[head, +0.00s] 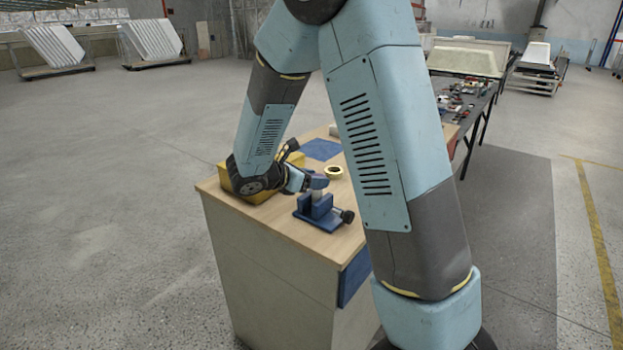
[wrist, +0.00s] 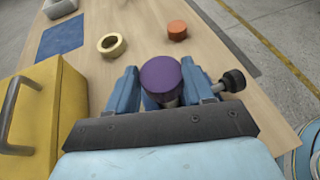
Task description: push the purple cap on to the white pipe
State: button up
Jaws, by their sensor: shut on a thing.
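The purple cap (wrist: 161,76) is in the middle of the wrist view, between the blue fingers of my gripper (wrist: 160,84). My gripper is shut on it. In the head view my gripper (head: 308,183) reaches in from the left at the blue vise (head: 318,212). The short white pipe (head: 316,195) stands upright in the vise, and the purple cap (head: 320,181) is at its top. A pale bit of pipe shows below the cap in the wrist view (wrist: 169,103). I cannot tell whether the cap is seated or only resting on the pipe.
A yellow toolbox (wrist: 45,110) stands close on the left. A yellow tape roll (wrist: 112,45) and an orange disc (wrist: 177,30) lie beyond the vise. The vise's black knob (wrist: 233,81) sticks out right. A blue mat (head: 322,149) lies at the back of the wooden table.

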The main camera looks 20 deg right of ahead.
jog(key=o, duration=1.1)
jog(key=shift+o, duration=0.4)
jog(key=shift+o, duration=1.3)
jog(key=shift+r, duration=3.5)
jog(key=shift+w, duration=0.1)
